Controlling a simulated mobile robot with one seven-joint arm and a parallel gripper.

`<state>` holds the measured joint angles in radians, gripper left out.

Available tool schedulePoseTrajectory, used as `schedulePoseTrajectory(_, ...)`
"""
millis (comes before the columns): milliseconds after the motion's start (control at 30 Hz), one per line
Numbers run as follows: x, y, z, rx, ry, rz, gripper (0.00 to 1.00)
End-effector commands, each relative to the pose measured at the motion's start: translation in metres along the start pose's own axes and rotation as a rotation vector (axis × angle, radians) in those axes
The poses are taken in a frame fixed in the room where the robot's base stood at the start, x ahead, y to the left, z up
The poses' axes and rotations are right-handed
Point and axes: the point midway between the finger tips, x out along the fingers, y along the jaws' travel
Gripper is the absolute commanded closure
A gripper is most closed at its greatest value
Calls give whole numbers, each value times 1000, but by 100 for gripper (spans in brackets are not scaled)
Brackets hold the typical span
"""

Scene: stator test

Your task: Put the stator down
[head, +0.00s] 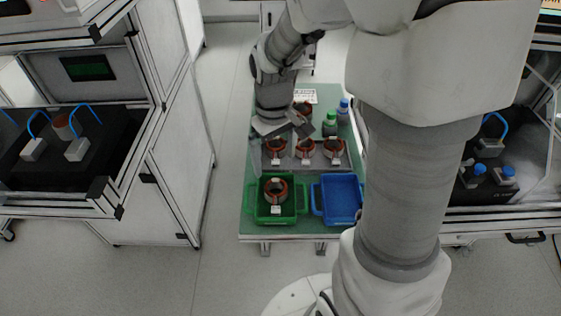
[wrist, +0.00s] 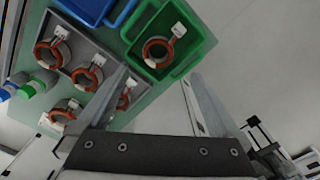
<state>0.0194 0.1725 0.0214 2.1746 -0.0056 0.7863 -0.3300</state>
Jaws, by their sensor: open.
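A stator with a copper-coloured ring and a white connector (head: 275,197) lies inside the green bin (head: 259,216) at the table's front left. In the wrist view the same stator (wrist: 151,44) lies in the green bin (wrist: 193,27), beyond my fingertips. My gripper (head: 280,140) is over the left part of the table, near the grey tray. In the wrist view my gripper (wrist: 155,75) has its two fingers wide apart with nothing between them. The fingers do not touch the stator in the bin.
A grey tray (head: 344,167) behind the bins holds several more stators, one partly behind a finger in the wrist view. An empty blue bin (head: 340,200) stands right of the green one. Green-capped (head: 330,124) and blue-capped bottles (head: 343,111) stand at the back right. Machines flank the table.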

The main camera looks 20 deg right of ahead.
Motion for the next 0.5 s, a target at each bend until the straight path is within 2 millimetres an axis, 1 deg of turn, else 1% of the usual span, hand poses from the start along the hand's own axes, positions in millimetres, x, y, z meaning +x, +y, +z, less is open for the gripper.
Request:
schedulePoseTrajectory(167,-36,-4,13,45,70,25,0)
schedulePoseTrajectory(300,-74,-11,34,105,156,50,0)
schedulePoseTrajectory(500,-116,-24,68,190,281,74,0)
